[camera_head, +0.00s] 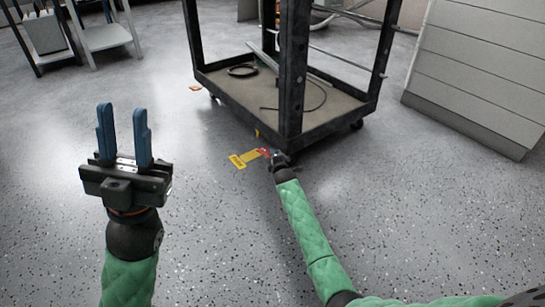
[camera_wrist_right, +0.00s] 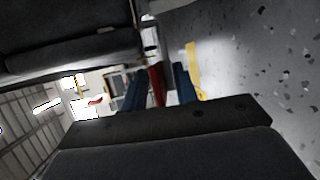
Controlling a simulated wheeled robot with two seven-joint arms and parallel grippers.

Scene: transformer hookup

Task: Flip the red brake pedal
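The red brake pedal (camera_head: 264,152) is a small red piece low at the near corner of the dark cart, partly hidden by my right gripper (camera_head: 273,155). In the right wrist view, the red pedal (camera_wrist_right: 156,86) stands between the two blue fingers of my right gripper (camera_wrist_right: 160,86). It lies closer to the left finger, and a narrow gap shows before the right finger. Any contact is too dark to judge. My left gripper (camera_head: 123,135) is open and empty, fingers up, well left of the cart.
The dark cart frame (camera_head: 290,75) has uprights and a low shelf (camera_head: 320,105) with black cables on it. A grey panelled unit (camera_head: 480,70) stands right. Open floor spreads left and in front.

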